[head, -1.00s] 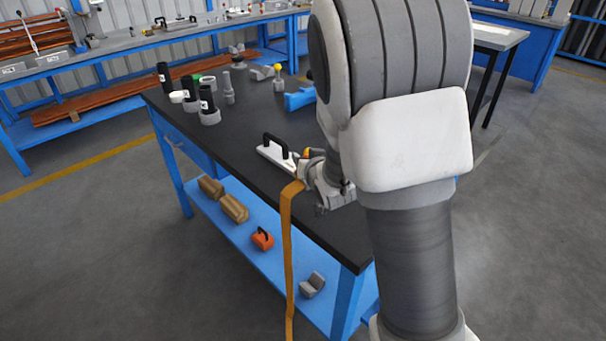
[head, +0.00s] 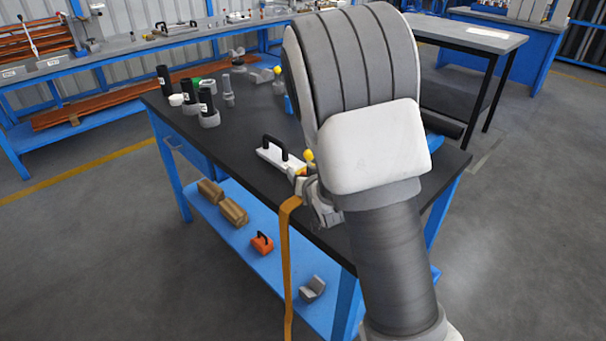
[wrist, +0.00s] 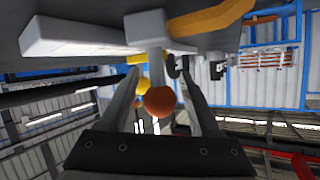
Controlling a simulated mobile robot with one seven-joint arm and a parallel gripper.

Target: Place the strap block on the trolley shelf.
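The strap block shows mainly by its long orange strap (head: 286,265), which hangs beside the trolley's front edge. The strap also crosses the top of the wrist view (wrist: 210,18). My gripper (head: 322,208) is at the top of the strap, by the near edge of the trolley top. In the wrist view my gripper's fingers (wrist: 162,75) stand on both sides of a pale grey part with an orange ball, and seem closed on it; the contact is not clear. My arm hides much of the block. The blue trolley shelf (head: 262,264) lies below the black top.
On the shelf are brown blocks (head: 233,212), an orange block (head: 262,243) with a handle and a grey block (head: 312,289). A white plate (head: 275,154) with a black handle and several dark cylinders stand on the top. Free shelf shows between the orange and grey blocks.

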